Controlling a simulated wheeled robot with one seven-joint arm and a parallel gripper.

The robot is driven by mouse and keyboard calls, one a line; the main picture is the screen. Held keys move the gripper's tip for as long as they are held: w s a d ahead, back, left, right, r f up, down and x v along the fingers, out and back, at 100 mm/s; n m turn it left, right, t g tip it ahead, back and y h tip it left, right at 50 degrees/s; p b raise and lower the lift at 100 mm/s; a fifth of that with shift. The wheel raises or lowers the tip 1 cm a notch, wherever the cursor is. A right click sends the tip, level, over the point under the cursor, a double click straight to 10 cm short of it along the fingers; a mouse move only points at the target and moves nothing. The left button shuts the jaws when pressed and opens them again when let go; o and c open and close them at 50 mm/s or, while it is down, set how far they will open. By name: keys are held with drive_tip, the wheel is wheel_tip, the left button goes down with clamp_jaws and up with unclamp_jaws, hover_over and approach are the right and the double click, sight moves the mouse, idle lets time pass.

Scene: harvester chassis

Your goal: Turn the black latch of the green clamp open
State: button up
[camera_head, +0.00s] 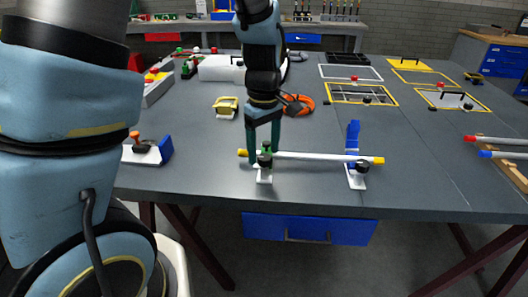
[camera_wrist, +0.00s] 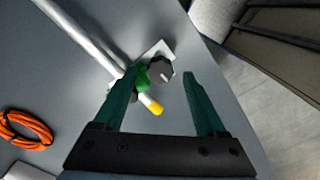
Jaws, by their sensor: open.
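The green clamp (camera_head: 265,160) stands on a white base near the table's front edge and is closed around the left end of a white rod (camera_head: 310,156) with yellow tips. In the wrist view the green clamp (camera_wrist: 142,76) shows beside its black latch (camera_wrist: 161,69), a dark round knob. My gripper (camera_head: 263,146) points down at the clamp with green fingers. In the wrist view my gripper (camera_wrist: 162,78) is open, with the latch and the rod's yellow end between its fingers in the picture. I cannot tell whether a finger touches the clamp.
A blue clamp (camera_head: 354,140) with a black knob holds the rod's right part. An orange cable coil (camera_head: 298,104) lies behind the gripper. A yellow-framed part (camera_head: 226,107) and a blue-and-white fixture (camera_head: 152,151) stand to the left. The table front edge is close.

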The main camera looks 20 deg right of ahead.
sight(264, 156)
wheel_tip(264, 156, up, 10)
drive_tip(key=shift+f+b, duration=0.15)
drive_tip(key=shift+b, duration=0.3)
drive_tip(key=a+f+m, duration=0.2)
drive_tip(key=a+f, duration=0.1)
drive_tip(key=a, duration=0.9)
drive_tip(key=w+a+f+m+t, duration=0.1)
drive_tip(key=a+f+m, duration=0.2)
drive_tip(key=a, duration=1)
drive_tip(key=shift+w+f+t, duration=0.2)
drive_tip(key=shift+w+t, duration=0.1)
drive_tip(key=shift+c, duration=0.2)
